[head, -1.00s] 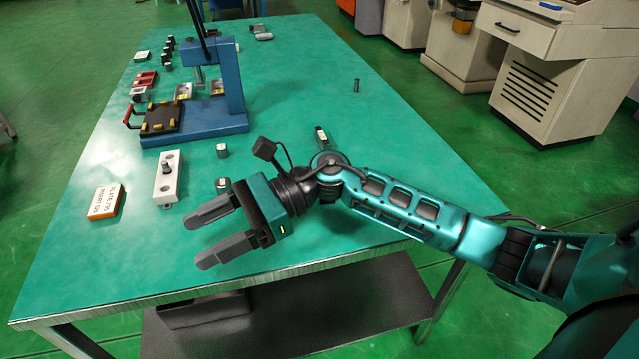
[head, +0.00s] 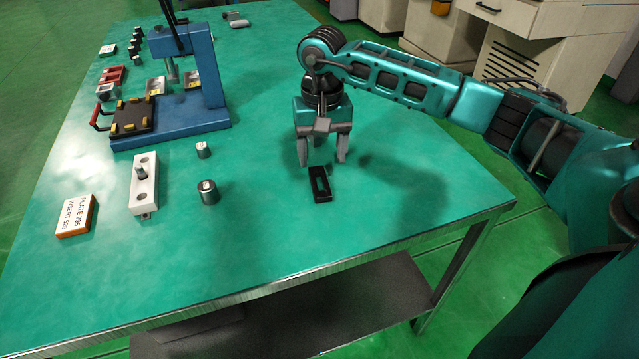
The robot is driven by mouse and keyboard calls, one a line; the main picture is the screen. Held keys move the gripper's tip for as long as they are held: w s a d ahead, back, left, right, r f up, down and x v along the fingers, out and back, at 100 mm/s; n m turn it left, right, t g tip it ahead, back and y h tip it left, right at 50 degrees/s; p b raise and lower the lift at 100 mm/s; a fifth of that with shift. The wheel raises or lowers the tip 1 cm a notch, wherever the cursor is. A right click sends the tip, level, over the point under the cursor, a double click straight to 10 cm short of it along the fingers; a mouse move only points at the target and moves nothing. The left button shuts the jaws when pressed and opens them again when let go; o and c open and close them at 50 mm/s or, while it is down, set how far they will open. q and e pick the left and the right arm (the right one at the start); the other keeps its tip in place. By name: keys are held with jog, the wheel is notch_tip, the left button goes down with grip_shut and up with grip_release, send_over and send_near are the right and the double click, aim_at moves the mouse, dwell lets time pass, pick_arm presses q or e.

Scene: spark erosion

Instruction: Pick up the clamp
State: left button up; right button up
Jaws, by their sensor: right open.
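A small black block with a slot in its top (head: 320,186) lies on the green table in the head view; it may be the clamp, but I cannot tell for sure. My right gripper (head: 322,158) points down just behind it. Its two grey fingers are open and apart, with nothing visibly held between them. The fingertips are close to the block's far end; whether they touch the table is not clear. My right arm hides the part of the table behind the gripper. My left gripper is not in view.
On the left are a blue press (head: 205,80), a white block with a pin (head: 145,185), two metal cylinders (head: 208,192) (head: 203,150) and an orange-edged label box (head: 75,216). The table (head: 400,215) is clear around the black block and towards the front edge.

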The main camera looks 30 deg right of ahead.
aim_at(320, 188)
notch_tip(320, 188, down, 6)
jog(key=shift+a+f, duration=0.15)
jog(key=shift+f, duration=0.1)
jog(key=shift+c, duration=0.2)
jog(key=shift+r, duration=0.1)
grip_shut()
dwell(0.4)
